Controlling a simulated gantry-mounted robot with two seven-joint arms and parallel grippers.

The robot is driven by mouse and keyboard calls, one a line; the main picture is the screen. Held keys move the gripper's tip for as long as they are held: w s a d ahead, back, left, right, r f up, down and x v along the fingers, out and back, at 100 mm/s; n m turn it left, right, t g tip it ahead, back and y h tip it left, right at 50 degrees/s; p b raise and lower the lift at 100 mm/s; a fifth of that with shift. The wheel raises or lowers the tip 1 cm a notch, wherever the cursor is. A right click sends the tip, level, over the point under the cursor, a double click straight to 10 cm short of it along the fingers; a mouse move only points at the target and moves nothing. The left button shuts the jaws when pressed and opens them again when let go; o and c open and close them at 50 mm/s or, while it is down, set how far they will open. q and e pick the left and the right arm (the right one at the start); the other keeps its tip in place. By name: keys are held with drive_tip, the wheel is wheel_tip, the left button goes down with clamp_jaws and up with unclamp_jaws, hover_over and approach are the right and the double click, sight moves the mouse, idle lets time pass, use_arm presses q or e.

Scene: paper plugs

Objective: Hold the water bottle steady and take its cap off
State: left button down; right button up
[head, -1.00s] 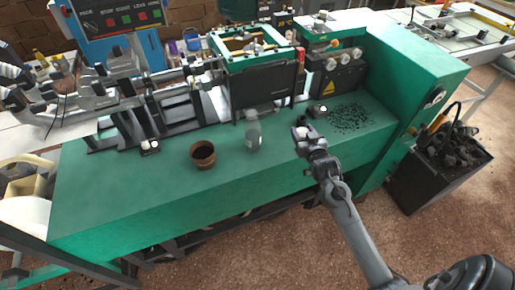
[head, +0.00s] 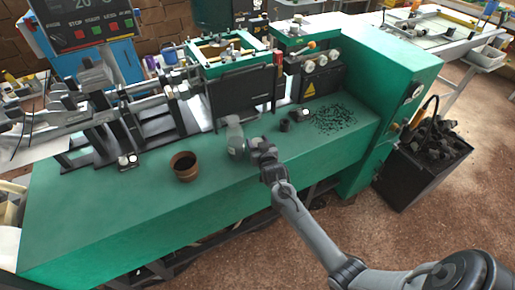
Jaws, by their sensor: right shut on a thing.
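The clear, greyish water bottle (head: 235,137) stands on the green bench top, near the middle of the head view. Its top end is pale, and I cannot make out the cap clearly. My right gripper (head: 253,148) comes in from the lower right and is shut on the bottle at its right side, low on the body. The fingertips are small and partly hidden by the gripper's own body. My left gripper is not in view.
A brown cup (head: 184,167) stands left of the bottle. A small dark cylinder (head: 284,126) stands to its right, with dark granules (head: 338,119) scattered beyond. Machine frames rise behind the bottle. The green bench (head: 110,205) is clear at front left.

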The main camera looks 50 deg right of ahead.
drive_tip(key=shift+f, duration=1.15)
drive_tip(key=shift+f+b, duration=0.15)
drive_tip(key=shift+b, duration=0.15)
drive_tip(key=o, duration=0.7)
